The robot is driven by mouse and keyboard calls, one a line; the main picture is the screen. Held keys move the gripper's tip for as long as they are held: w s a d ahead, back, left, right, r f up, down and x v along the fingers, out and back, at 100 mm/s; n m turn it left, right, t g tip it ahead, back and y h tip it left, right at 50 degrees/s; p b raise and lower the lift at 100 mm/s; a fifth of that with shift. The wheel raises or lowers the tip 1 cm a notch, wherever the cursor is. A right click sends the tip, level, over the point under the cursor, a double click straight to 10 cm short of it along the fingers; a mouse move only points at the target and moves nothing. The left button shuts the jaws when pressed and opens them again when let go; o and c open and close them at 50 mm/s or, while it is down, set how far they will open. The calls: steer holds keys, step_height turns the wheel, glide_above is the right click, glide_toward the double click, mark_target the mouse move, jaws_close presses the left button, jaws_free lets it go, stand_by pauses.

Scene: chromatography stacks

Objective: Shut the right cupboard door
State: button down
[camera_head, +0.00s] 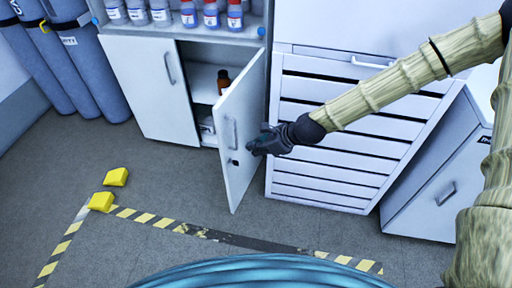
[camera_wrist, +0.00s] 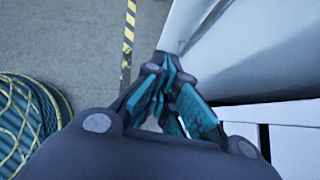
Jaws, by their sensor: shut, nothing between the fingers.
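The right cupboard door (camera_head: 238,140) is white and stands open, swung out toward me from its hinge side on the right. It has a bar handle and a small dark spot below it. My gripper (camera_head: 254,146) is shut and empty at the door's right side, close to it; I cannot tell whether it touches. In the wrist view my gripper (camera_wrist: 165,75) points at a pale, shiny panel, probably the door (camera_wrist: 230,45). The left cupboard door (camera_head: 150,85) is closed. Inside the open cupboard (camera_head: 203,85) a brown bottle (camera_head: 223,80) stands on a shelf.
A white drawer unit (camera_head: 330,155) stands just right of the door, below my arm. Blue cylinders (camera_head: 75,60) are at the left. Yellow blocks (camera_head: 115,177) and striped tape (camera_head: 145,217) are on the floor. Bottles (camera_head: 211,15) stand above the cupboard. Floor left of the door is clear.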

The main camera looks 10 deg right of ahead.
steer(key=w+a+f, duration=0.4)
steer(key=a+f, duration=0.1)
steer(key=a, duration=0.3)
steer(key=shift+w, duration=0.15)
